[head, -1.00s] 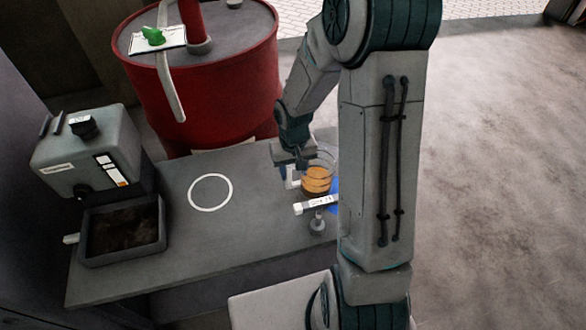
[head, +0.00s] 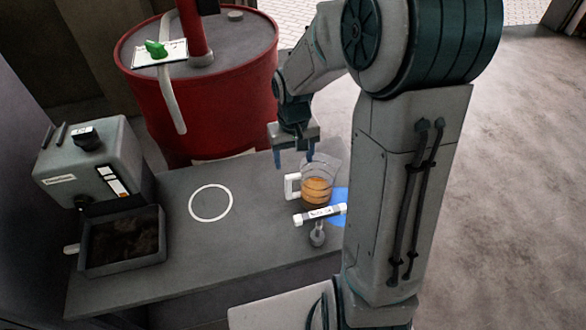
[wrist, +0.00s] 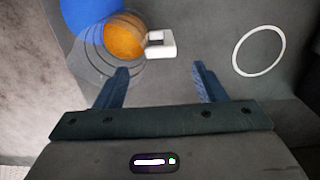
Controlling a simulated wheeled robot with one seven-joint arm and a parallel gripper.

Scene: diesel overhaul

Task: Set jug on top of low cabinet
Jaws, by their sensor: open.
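A clear jug (head: 317,190) with amber liquid and a white handle (head: 292,186) stands upright on the right part of a low grey top (head: 240,235), which appears to be the low cabinet. Its handle points left in the head view. My gripper (head: 294,161) is open and empty, above the handle and apart from it. In the wrist view the jug (wrist: 124,40) and its handle (wrist: 160,45) lie just beyond the open fingers of my gripper (wrist: 160,70). Nothing is between the fingers.
A white ring (head: 210,203) marks a bare area left of the jug. A blue disc (head: 341,205) and a small labelled stand (head: 318,234) are beside the jug. A grey machine with a dark tray (head: 122,240) is at left. A red drum (head: 205,100) stands behind.

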